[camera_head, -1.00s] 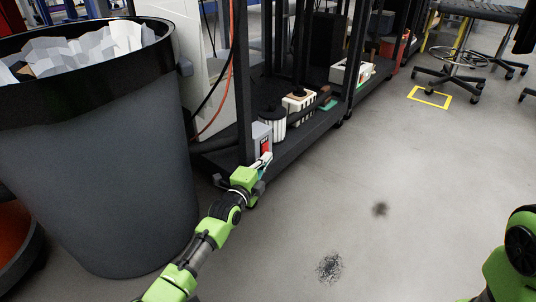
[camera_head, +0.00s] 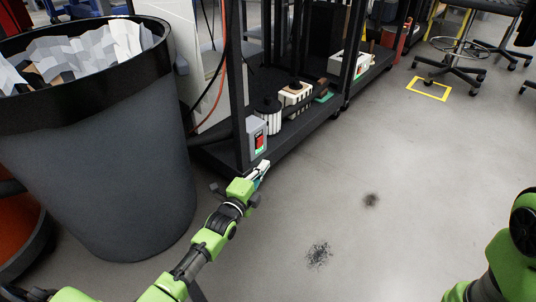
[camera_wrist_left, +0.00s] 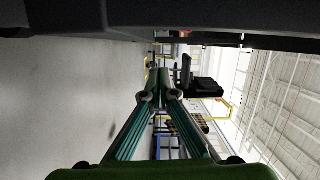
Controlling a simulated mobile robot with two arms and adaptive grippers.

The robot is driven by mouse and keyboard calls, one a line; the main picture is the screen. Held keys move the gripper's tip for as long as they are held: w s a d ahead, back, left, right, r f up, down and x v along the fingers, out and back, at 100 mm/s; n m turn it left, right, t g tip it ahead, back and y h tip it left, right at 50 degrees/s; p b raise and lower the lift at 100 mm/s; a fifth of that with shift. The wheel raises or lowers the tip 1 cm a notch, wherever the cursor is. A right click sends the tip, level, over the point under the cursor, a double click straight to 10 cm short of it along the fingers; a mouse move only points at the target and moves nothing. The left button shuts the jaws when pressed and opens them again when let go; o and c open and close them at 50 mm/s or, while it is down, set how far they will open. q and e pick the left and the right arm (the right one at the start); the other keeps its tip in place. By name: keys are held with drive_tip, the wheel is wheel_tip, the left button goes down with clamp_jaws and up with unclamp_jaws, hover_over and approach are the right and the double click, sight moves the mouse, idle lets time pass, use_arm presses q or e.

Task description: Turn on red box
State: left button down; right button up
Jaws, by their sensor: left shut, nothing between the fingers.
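The red box is a small grey box with a red switch face (camera_head: 259,141) and a green patch at its lower edge. It is mounted low on the black rack's front post in the head view. My left gripper (camera_head: 263,168) is just below and in front of the box, apart from it in the picture. Its fingers are shut and empty. In the left wrist view the fingertips (camera_wrist_left: 160,76) meet near the middle, and the box is not recognisable there. My right arm shows at the right edge; its gripper is out of view.
A large dark bin (camera_head: 95,150) full of paper stands left of my left arm. The black rack (camera_head: 300,128) holds white and black parts on its low shelf. Cables hang by the post. Wheeled chairs (camera_head: 455,70) stand far right. The floor in the middle is open.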

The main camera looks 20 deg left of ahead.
use_arm(q)
drive_tip(key=s, duration=0.1)
drive_tip(key=s+p, duration=0.1)
drive_tip(key=s, duration=0.1)
drive_tip(key=s+p, duration=0.1)
drive_tip(key=s, duration=0.1)
drive_tip(key=shift+a, duration=0.25)
